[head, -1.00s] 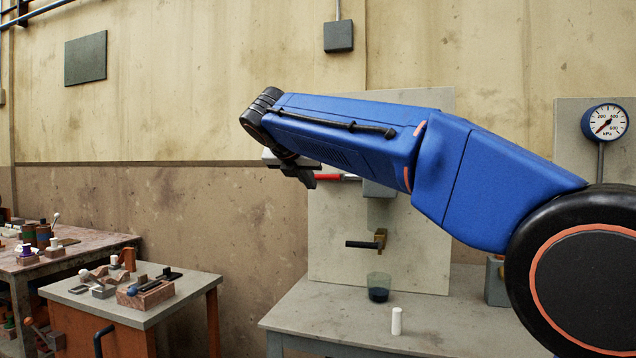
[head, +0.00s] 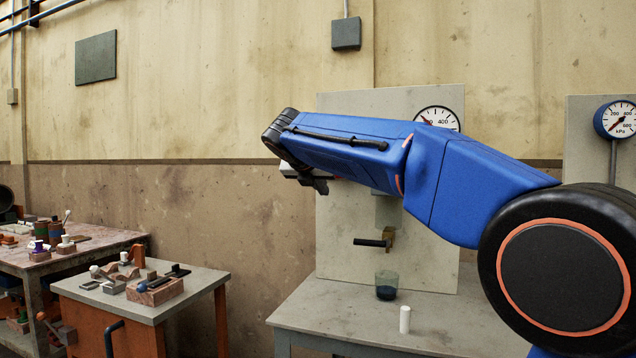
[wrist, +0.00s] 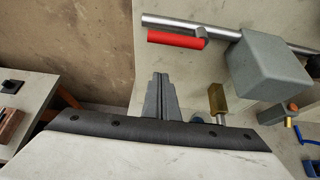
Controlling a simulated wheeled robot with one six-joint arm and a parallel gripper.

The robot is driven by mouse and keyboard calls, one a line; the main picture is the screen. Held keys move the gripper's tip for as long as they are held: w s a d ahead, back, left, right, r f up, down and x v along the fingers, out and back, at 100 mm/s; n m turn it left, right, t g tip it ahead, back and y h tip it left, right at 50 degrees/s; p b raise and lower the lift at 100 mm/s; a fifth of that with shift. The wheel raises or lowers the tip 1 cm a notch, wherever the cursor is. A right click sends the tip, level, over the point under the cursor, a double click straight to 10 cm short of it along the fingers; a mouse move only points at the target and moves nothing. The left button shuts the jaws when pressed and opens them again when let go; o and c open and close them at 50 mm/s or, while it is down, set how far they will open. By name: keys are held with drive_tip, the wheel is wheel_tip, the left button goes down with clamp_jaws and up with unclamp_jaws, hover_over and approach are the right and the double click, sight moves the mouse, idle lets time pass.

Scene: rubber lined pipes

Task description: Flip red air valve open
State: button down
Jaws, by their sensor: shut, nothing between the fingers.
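The red valve lever (wrist: 175,39) shows near the top middle of the wrist view. It lies roughly along a bare metal pipe (wrist: 185,24), beside a grey box (wrist: 268,66) on the pipe. In the head view my arm hides most of the lever. My gripper (wrist: 160,76) is shut and empty. In the wrist view its fingertips point up, below the lever and apart from it in the picture. In the head view my gripper (head: 318,184) is in front of the panel's left edge.
The pale panel (head: 340,225) carries a brass tap (head: 388,239) with a dark handle and a gauge (head: 437,117). A glass (head: 386,291) and a white cylinder (head: 404,319) stand on the bench (head: 330,315). A cluttered small table (head: 150,312) stands left.

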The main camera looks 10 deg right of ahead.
drive_tip(key=shift+w+d+r, duration=0.5)
drive_tip(key=shift+w+r, duration=0.05)
drive_tip(key=shift+w, duration=0.25)
drive_tip(key=shift+w+d+r, duration=0.45)
drive_tip(key=shift+w+r, duration=0.1)
drive_tip(key=shift+w, duration=0.2)
drive_tip(key=shift+r+m+t+y, duration=0.3)
drive_tip(key=shift+r+m, duration=0.05)
drive_tip(key=shift+m, duration=0.05)
drive_tip(key=s+d+r+m+t+y, duration=0.2)
drive_tip(key=r+m+t+y, duration=0.3)
drive_tip(key=m, duration=0.4)
drive_tip(key=shift+d+r+t, duration=0.4)
drive_tip(key=shift+d+t, duration=0.1)
drive_tip(key=shift+d, duration=0.3)
drive_tip(key=shift+s+d, duration=0.3)
drive_tip(key=shift+d, duration=0.1)
idle(0.4)
